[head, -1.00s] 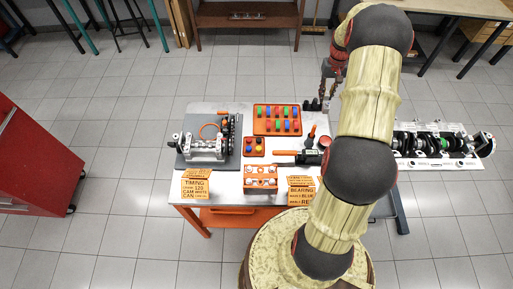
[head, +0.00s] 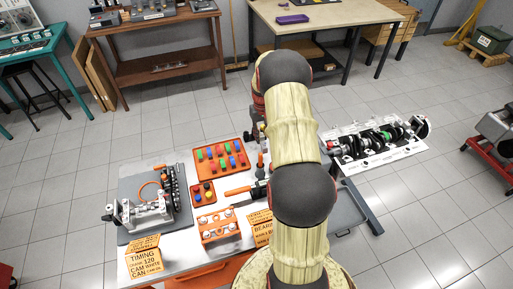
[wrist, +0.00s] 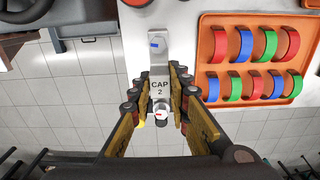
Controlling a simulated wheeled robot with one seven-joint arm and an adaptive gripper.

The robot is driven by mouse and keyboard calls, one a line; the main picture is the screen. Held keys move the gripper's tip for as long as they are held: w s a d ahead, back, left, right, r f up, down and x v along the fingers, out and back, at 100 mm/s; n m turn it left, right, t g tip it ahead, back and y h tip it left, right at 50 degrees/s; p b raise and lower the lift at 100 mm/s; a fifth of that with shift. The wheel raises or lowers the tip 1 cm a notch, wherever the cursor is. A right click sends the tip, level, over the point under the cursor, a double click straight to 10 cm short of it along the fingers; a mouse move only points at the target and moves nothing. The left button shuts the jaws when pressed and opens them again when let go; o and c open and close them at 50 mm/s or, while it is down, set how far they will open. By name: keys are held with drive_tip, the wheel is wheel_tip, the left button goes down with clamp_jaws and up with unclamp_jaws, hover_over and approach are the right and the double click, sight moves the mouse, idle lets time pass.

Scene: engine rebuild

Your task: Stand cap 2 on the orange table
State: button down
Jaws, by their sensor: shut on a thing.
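Cap 2 (wrist: 160,86) is a light grey block lettered "CAP 2", with a bolt head at its near end and a blue mark at its far end. My gripper (wrist: 160,96) is shut on it, one finger on each side. In the wrist view, cap 2 overlaps the edge of the white top of the orange table (wrist: 190,22). I cannot tell its height above that top. In the head view, the orange table (head: 185,262) has an orange drawer below its pale top. My arm hides most of the gripper and the cap there.
An orange tray (head: 221,172) of coloured bearing shells lies beside the cap's side of the table. A small engine block (head: 142,212), an orange holder (head: 218,228) and label cards (head: 143,262) occupy the table's left and front. A white stand with a crankshaft (head: 375,145) is at right.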

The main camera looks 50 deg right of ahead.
drive_tip(key=shift+f, duration=2.75)
drive_tip(key=shift+b, duration=0.3)
drive_tip(key=shift+f, duration=0.2)
drive_tip(key=c, duration=1.7)
unclamp_jaws()
